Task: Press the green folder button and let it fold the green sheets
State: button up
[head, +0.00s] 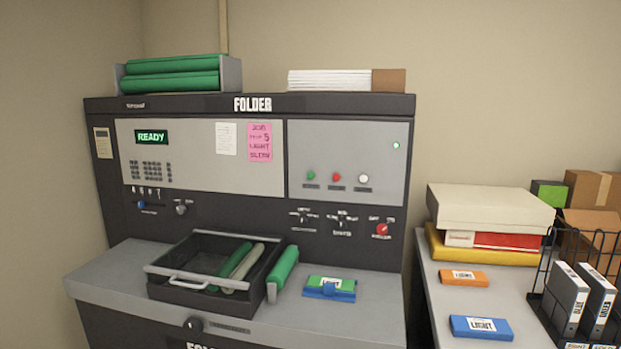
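The folder machine (345,107) stands against the wall, with "FOLDER" on its top edge. Its green button (311,175) is on the grey right-hand panel, left of a red button (337,177) and a white one (363,178). A display (152,137) reads "READY" in green. Rolled green items (172,81) lie in a holder on top of the machine. A black tray (168,291) on the ledge holds green and pale rolls (231,262). Another green roll (284,268) lies beside the tray's right side. I cannot tell which are the green sheets. My gripper is not in view.
A green-and-blue packet (330,288) lies on the ledge right of the tray. Knobs sit below the panels, one red (382,229). A side table at right holds stacked boxes (490,213), orange (463,277) and blue (481,327) packets, and a wire rack (548,300) with binders.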

grip_shut()
dwell(1.4)
